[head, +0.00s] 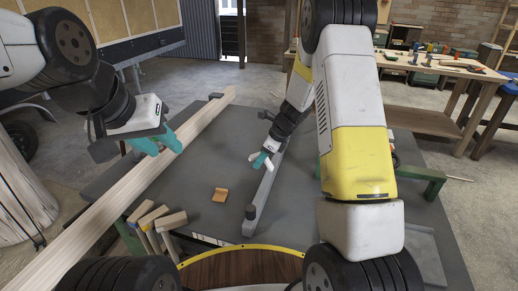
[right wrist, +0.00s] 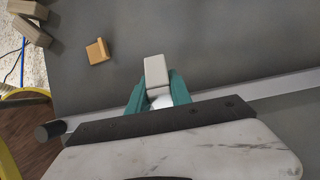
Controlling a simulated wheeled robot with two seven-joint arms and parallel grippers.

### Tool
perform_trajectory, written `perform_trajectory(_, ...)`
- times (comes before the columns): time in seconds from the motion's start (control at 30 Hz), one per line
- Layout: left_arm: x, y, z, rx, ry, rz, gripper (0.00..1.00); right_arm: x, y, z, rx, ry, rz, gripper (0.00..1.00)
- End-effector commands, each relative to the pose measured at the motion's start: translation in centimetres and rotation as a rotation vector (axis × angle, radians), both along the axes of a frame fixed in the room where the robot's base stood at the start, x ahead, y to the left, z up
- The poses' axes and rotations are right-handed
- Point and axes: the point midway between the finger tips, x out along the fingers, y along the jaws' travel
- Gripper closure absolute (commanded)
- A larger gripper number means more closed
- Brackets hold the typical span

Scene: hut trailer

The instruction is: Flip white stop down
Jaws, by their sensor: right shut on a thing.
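The white stop (right wrist: 156,72) is a pale block sticking out between the teal fingers of my right gripper (right wrist: 158,95) in the right wrist view. In the head view, the white stop (head: 265,167) shows at the tip of my right gripper (head: 262,159), over a long grey metal bar (head: 263,195) on the dark table. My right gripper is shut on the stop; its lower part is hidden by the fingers. My left gripper (head: 160,143) is open, with its teal fingers apart beside a long wooden plank (head: 120,195); I cannot tell whether they touch it.
A small orange block (head: 220,195) lies on the dark table (head: 225,150), left of the bar. Several wood offcuts (head: 170,221) sit at the table's near left edge. A workbench (head: 440,66) with tools stands at the back right. The tabletop between plank and bar is mostly clear.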

Motion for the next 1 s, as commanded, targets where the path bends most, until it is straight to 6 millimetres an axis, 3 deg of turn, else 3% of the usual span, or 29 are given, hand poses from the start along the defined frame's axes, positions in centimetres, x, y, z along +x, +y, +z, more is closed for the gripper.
perform_trajectory(0.43, 0.0, 0.0, 0.0, 0.0, 0.0, 0.0, 0.64, 0.6, 1.2, -2.1, -0.398, 0.157, 0.007, 1.0)
perform_trajectory(1.0, 0.0, 0.0, 0.0, 0.0, 0.0, 0.0, 0.64, 0.6, 1.0, -4.8, -0.834, 0.344, -0.001, 1.0)
